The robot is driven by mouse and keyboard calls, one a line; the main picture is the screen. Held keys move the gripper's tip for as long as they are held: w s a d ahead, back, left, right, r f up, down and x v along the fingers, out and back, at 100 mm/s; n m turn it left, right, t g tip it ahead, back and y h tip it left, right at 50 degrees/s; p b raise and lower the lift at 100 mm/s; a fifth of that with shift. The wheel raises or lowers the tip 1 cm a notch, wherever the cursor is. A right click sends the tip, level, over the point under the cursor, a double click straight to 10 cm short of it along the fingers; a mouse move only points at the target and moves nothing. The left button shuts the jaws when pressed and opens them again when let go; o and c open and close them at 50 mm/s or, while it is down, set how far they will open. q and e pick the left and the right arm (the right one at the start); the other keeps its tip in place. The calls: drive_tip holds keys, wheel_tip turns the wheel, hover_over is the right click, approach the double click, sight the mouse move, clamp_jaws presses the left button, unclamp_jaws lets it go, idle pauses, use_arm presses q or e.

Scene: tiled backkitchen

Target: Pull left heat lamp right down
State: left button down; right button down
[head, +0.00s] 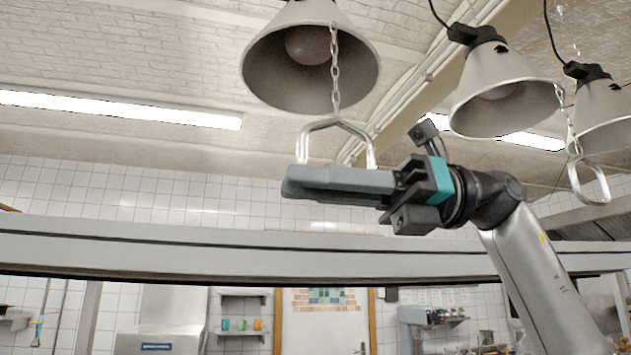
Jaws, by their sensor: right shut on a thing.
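The left heat lamp (264,75) is a grey metal cone with a bulb inside, hanging at the top middle of the head view. A chain (335,75) runs down from it to a metal pull handle (348,124). My right gripper (300,183) comes in from the right at the handle's lower end. Its fingers are shut on the handle, and they hide the handle's bottom bar. The lamp hangs above the gripper with the chain between them. My left gripper is not in view.
Two more heat lamps, one middle right (495,90) and one at the right edge (603,115), hang nearby. A second pull handle (590,183) hangs at the right. A long grey beam (150,250) crosses below my gripper. Shelves with cups (241,325) stand behind.

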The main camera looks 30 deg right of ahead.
idle(0.8)
